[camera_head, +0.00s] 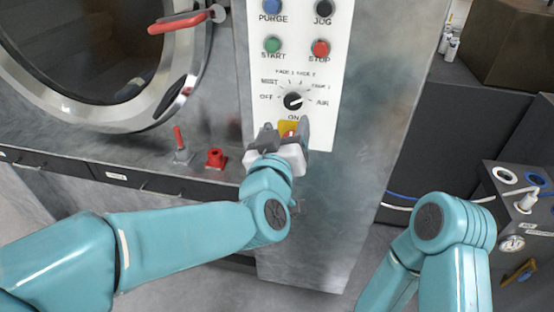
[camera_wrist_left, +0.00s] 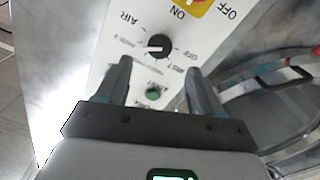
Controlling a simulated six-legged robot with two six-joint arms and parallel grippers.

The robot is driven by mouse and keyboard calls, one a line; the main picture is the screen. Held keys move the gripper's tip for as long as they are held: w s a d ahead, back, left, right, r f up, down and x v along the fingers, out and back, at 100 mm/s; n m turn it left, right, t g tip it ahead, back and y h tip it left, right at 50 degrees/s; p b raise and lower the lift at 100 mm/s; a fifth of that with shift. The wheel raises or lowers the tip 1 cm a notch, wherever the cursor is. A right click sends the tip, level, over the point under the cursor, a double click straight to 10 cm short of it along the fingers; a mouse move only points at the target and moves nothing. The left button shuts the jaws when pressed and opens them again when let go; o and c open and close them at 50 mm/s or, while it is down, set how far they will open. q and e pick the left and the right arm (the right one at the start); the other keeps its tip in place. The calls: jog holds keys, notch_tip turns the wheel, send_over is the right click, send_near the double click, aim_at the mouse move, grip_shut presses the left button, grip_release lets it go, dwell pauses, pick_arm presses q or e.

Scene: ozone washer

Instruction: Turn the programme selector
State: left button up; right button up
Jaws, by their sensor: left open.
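The programme selector (camera_head: 292,101) is a round black knob with a light pointer on the white control panel (camera_head: 318,137). Its pointer appears turned toward the AIR side; labels OFF, MIST and AIR stand around it. The knob also shows in the left wrist view (camera_wrist_left: 159,45). My left gripper (camera_head: 286,132) is open and empty, just below the knob in the head view. In the left wrist view the knob appears between and beyond its fingertips (camera_wrist_left: 158,68), apparently not touched. My right arm shows at the lower right of the head view, but its gripper does not.
A yellow plate with a red switch (camera_head: 288,127) is partly hidden behind my left gripper. Red STOP (camera_head: 320,48) and green START (camera_head: 273,45) buttons sit above the selector. The round door (camera_head: 185,88) with its red handle (camera_head: 178,23) is to the left.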

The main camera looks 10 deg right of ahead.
pick_arm(q)
jog(key=v, duration=0.8)
jog(key=shift+b, duration=0.45)
jog(key=shift+s+a, duration=0.1)
jog(key=w+a+f+n+g+y, duration=0.1)
jog(key=w+a+f+y, duration=0.2)
jog(key=w+a+f, duration=0.3)
jog(key=a+f+g+y, duration=0.15)
jog(key=a+f, duration=0.25)
jog(key=f, duration=0.5)
jog(key=s+a+f+g, duration=0.1)
jog(key=a+f+g, duration=0.25)
jog(key=f, duration=0.55)
jog(key=a+f+g+y, duration=0.1)
jog(key=a+f, duration=0.4)
jog(key=f, duration=0.3)
jog(key=s+a+f+n+g+h, duration=0.15)
jog(key=s+f+g, duration=0.45)
jog(key=s+f, duration=0.85)
jog(key=s+d+f+g+h, duration=0.2)
jog(key=s+d+f+g, duration=0.1)
jog(key=s, duration=0.6)
jog(key=shift+d+f+m+g, duration=0.3)
jog(key=shift+d+m+g, duration=0.1)
jog(key=shift+m, duration=0.05)
